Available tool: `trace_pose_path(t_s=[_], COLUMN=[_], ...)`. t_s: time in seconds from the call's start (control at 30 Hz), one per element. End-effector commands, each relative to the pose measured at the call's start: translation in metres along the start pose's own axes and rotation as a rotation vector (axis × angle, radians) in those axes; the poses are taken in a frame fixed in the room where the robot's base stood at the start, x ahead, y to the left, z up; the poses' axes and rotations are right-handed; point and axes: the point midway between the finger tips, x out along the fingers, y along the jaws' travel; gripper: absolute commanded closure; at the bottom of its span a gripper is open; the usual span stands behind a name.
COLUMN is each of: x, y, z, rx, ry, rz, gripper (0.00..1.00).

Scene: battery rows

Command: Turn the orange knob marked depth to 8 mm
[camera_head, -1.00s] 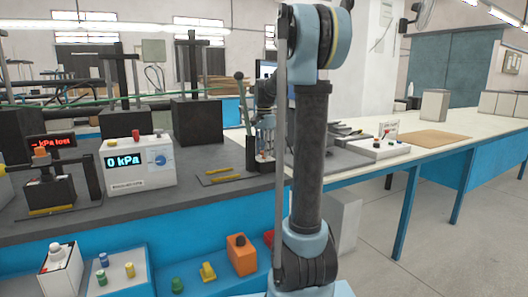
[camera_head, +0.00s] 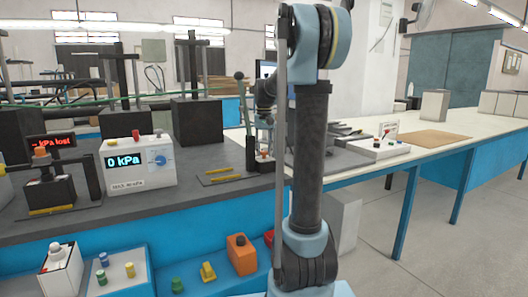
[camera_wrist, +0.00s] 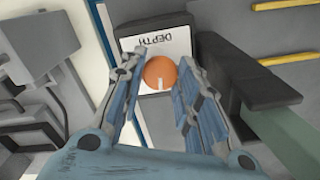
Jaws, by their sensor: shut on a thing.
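The orange knob (camera_wrist: 161,72) shows in the wrist view with a short white mark on its lower side as pictured. It sits by a white plate (camera_wrist: 150,47) lettered DEPTH, upside down in this view. My gripper (camera_wrist: 157,80) has one finger on each side of the knob and is shut on it. The right finger hides some of the knob's surroundings. No mm scale is readable. In the head view my gripper (camera_head: 264,135) is down at the bench beside a dark lever, partly behind my arm, and the knob is too small to read.
A dark lever arm (camera_wrist: 247,95) stands close to the right of my gripper in the wrist view. A white box reading 0 kPa (camera_head: 140,163) and a red display (camera_head: 52,142) stand to the left. Yellow bars (camera_head: 220,179) lie on the grey bench.

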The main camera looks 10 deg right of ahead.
Motion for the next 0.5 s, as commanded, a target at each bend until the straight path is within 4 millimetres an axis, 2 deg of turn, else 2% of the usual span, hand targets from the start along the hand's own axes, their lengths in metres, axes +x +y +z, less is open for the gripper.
trace_pose_path(t_s=[0.2, 0.5], x=[-0.0011, -0.0012], y=[-0.0007, -0.0007], z=[-0.0025, -0.0027], rx=[-0.102, -0.157], ry=[0.005, 0.005], rz=[-0.001, -0.001], gripper=[0.94, 0.94])
